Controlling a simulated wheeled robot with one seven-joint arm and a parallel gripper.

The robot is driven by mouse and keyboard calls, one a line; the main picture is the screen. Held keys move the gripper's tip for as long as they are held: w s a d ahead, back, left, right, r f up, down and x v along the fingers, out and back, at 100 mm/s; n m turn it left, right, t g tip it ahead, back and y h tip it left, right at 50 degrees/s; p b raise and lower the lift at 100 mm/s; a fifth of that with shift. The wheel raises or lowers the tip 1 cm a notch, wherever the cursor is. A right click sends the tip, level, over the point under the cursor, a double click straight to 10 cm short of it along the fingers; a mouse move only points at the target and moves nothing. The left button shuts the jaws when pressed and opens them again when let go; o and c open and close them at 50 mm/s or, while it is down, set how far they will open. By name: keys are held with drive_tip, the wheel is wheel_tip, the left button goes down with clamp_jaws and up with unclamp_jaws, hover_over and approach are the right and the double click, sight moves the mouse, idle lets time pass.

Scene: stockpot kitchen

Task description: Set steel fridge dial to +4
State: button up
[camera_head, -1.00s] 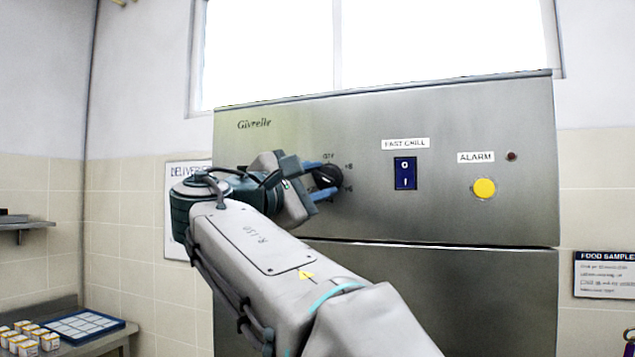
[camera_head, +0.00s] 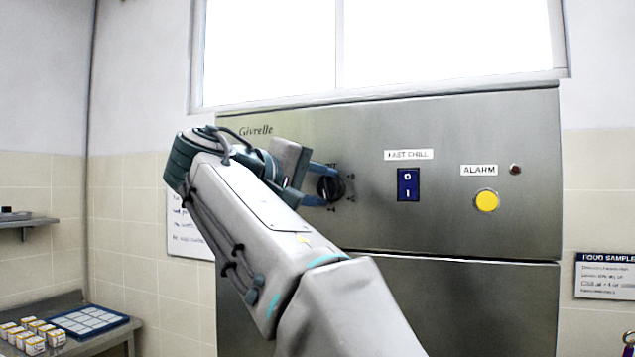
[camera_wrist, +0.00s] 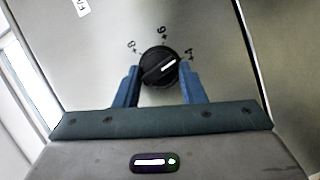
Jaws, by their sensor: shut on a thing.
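The steel fridge (camera_head: 470,130) carries a round black dial (camera_head: 333,187) on its upper panel. My gripper (camera_head: 322,185) is at the dial, one blue finger on each side of it. In the wrist view the dial (camera_wrist: 158,62) sits between the fingertips (camera_wrist: 158,72), and the jaws are shut on it. The dial's white pointer line aims right and slightly up, at or very near the +4 mark (camera_wrist: 189,53). The +6 mark (camera_wrist: 163,32) and another mark (camera_wrist: 131,45) lie further round, away from the pointer. The dial's marks are too blurred to read in the head view.
Right of the dial are the blue fast chill switch (camera_head: 408,185), the yellow alarm button (camera_head: 486,201) and a dark red lamp (camera_head: 515,170). A bench with a blue tray (camera_head: 88,322) and several small boxes (camera_head: 30,334) stands at lower left.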

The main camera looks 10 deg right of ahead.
drive_tip(key=shift+m+y, duration=0.5)
drive_tip(key=shift+m, duration=0.2)
drive_tip(key=o, duration=1)
drive_tip(key=p+v, duration=0.1)
drive_tip(key=v, duration=1.3)
drive_tip(key=shift+w, duration=0.1)
